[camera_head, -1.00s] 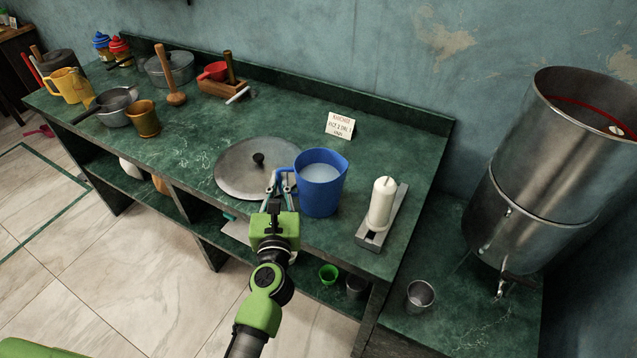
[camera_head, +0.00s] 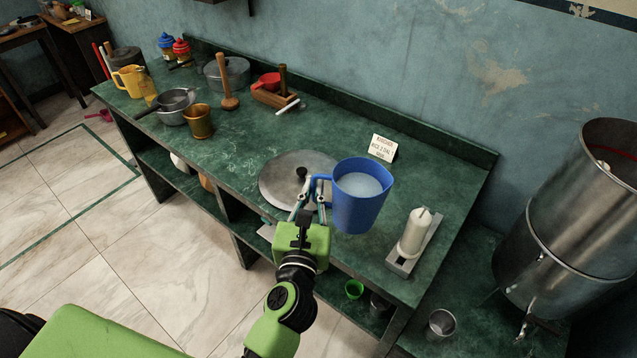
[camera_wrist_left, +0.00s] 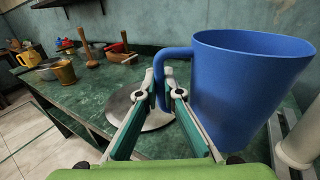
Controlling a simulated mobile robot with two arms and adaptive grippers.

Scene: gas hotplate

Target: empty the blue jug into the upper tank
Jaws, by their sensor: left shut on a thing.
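The blue jug (camera_head: 360,200) holds a pale liquid and is upright or nearly so. My left gripper (camera_head: 312,193) is shut on its handle, on the jug's left side. In the left wrist view the jug (camera_wrist_left: 240,95) fills the right half, with its handle between the fingers (camera_wrist_left: 166,95). The jug appears to be just above the green counter, but the gap is hard to judge. The tall steel tank (camera_head: 585,190) stands at the right, with an upper section (camera_head: 600,165) whose open top is partly cut off by the frame. My right gripper is not in view.
A white candle-like cylinder (camera_head: 415,233) stands on a metal base right of the jug. A round lid (camera_head: 285,182) lies left, and a small sign (camera_head: 382,148) stands behind. A metal cup (camera_head: 440,324) is on the lower surface near the tank. Pots and mugs crowd the counter's far left.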

